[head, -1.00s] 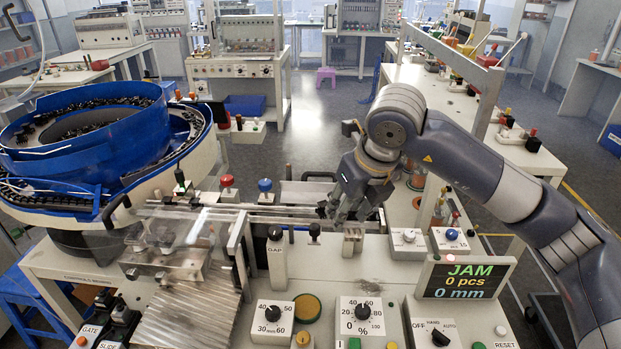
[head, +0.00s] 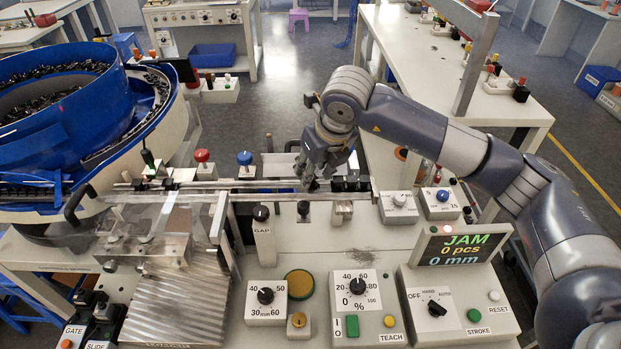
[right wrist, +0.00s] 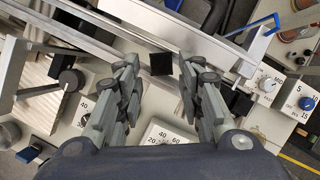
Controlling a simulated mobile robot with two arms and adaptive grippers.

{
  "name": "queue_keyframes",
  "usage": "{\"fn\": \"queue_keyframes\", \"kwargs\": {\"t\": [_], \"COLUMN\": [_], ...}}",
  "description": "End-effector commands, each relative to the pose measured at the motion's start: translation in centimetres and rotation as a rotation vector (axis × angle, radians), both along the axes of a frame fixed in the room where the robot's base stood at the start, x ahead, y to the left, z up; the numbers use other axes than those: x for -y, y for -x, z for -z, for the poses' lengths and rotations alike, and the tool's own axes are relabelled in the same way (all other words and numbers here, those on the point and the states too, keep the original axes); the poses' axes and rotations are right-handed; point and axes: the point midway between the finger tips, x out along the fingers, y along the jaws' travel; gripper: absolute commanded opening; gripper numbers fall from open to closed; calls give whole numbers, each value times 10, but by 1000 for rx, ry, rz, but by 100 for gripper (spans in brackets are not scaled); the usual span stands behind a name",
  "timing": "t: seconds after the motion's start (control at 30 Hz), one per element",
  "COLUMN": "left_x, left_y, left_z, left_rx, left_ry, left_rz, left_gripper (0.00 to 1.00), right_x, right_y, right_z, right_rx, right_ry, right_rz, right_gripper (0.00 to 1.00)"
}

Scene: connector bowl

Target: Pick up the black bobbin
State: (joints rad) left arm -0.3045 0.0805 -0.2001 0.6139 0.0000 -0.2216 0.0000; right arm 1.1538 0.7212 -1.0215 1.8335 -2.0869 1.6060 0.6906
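In the right wrist view a small black block (right wrist: 161,64), which looks like the bobbin, lies on the metal rail between my right gripper's fingertips. A gap shows between it and the fingers on both sides. My right gripper (right wrist: 163,78) is open and empty; in the head view it points down at the rail (head: 240,184), right of the blue knob. Several small black pieces (head: 340,185) sit on the rail just right of the fingers in the head view. The fingers partly hide the rail there. My left gripper is in no view.
A blue bowl feeder (head: 70,100) full of black parts stands at the left. A red knob (head: 202,156) and a blue knob (head: 245,158) rise behind the rail. A GAP post (head: 262,230) stands in front. The display (head: 464,246) reads JAM, 0 pcs.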

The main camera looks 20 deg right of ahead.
Motion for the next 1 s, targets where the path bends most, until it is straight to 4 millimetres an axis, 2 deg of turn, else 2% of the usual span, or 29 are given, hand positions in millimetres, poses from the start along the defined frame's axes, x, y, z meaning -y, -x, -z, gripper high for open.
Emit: {"fn": "queue_keyframes", "kwargs": {"t": [0.03,0.1,0.3,0.5,0.53,0.6,0.63,1.0], "left_x": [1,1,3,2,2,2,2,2], "left_y": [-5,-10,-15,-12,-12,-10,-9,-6], "left_z": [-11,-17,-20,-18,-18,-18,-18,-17], "left_rx": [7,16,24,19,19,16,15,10], "left_ry": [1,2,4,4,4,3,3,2], "left_rz": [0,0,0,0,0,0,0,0], "left_gripper": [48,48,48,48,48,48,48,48], "right_x": [0,0,-2,-2,-2,-2,-2,-2], "right_y": [-2,-6,-14,-14,-14,-14,-14,-14], "right_z": [4,14,33,34,34,34,34,31], "right_rx": [-7,-7,-2,-1,-1,-1,-1,0], "right_ry": [1,1,-1,0,0,0,0,0], "right_rz": [1,0,1,0,0,0,0,1], "right_gripper": [35,35,35,35,30,15,12,12]}}
